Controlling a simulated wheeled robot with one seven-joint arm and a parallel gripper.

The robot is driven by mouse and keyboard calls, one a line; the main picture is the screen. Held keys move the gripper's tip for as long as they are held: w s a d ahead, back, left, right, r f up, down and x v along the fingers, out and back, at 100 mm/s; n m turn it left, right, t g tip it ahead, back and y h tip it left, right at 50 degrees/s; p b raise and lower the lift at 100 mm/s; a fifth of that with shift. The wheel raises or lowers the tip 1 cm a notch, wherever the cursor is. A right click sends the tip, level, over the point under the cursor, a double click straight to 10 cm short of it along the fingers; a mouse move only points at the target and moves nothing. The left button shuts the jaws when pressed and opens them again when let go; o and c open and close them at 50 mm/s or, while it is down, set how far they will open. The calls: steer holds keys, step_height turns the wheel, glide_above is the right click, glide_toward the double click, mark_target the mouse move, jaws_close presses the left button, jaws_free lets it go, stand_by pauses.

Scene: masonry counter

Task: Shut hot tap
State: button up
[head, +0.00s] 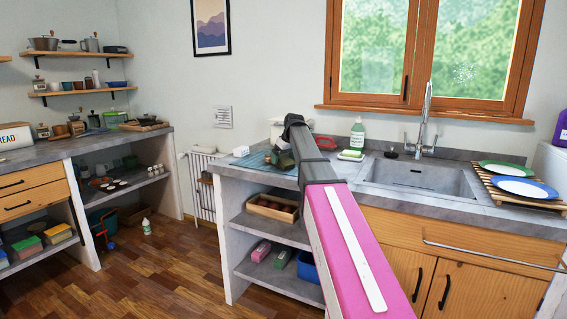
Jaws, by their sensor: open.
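The tap (426,115) is a tall silver mixer behind the sink (423,178), at the right of the head view. It has a small lever on each side of its base, a left lever (407,141) and a right lever (435,141). Which one is hot cannot be told, as no colour mark is visible. My arm reaches from the lower middle up towards the counter left of the sink. My gripper (283,158) appears as a small dark shape at its far end, over the teal mat, left of and apart from the tap. Its fingertips are hard to make out.
A soap bottle (357,134) and a sponge dish (351,155) stand left of the sink. A dark round item (391,154) sits near the tap. A wooden rack (503,186) with plates stands right of the sink. The window (430,55) is behind.

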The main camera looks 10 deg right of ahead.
steer(key=shift+f, duration=0.2)
steer(key=c, duration=1.1)
steer(key=shift+o, duration=0.2)
steer(key=shift+r, duration=0.15)
